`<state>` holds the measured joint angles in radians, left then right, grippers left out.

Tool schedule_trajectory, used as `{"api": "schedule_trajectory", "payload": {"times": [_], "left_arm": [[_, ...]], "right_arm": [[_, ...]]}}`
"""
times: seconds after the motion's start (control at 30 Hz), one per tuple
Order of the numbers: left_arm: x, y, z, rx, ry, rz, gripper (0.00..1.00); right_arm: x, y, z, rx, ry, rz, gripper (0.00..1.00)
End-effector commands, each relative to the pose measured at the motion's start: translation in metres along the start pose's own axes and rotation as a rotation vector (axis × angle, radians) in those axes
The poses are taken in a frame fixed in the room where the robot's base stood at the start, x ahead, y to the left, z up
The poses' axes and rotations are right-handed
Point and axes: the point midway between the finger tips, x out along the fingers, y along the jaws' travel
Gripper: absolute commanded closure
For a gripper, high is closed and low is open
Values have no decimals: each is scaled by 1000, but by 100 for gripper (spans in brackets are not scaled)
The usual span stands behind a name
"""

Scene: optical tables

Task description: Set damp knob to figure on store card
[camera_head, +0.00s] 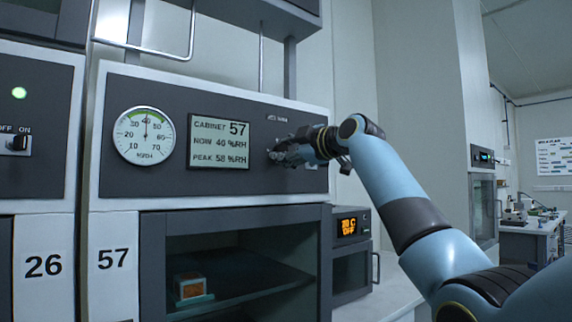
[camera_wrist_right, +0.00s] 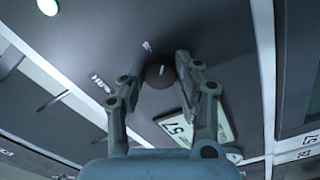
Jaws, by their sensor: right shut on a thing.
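My right gripper (camera_head: 284,154) is at the right side of the front panel of cabinet 57 (camera_head: 195,94). In the right wrist view its fingers stand on either side of a dark round knob (camera_wrist_right: 159,72) with a pale index mark, and they are shut on it. In the head view the gripper hides the knob. The display (camera_head: 219,142) reads CABINET 57, NOW 40 %RH, PEAK 58 %RH. The round %RH dial (camera_head: 144,136) has its needle close to 40, in or near a green band. No card that I can identify as the store card is in view. My left gripper is not in view.
Below the panel is a glass-fronted chamber (camera_head: 235,255) with a small box (camera_head: 190,288) on its shelf. Cabinet 26 (camera_head: 43,265) adjoins on the left. A small unit with an orange display (camera_head: 349,226) stands at right. A wall chart (camera_head: 553,157) hangs far right.

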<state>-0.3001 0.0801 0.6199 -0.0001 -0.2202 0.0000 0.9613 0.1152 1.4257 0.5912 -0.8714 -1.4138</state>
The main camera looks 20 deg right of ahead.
Motion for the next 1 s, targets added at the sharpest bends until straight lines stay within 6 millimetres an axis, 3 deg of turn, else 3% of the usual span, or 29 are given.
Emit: {"api": "schedule_trajectory", "payload": {"times": [0.1, 0.5, 1.0], "left_arm": [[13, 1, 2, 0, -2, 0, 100], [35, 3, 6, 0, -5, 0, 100], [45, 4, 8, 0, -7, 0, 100]], "right_arm": [[0, -4, 2, -107, 0, -3, 100], [1, -4, 2, -456, 0, -5, 100], [1, -3, 1, -671, 1, -7, 100]]}}
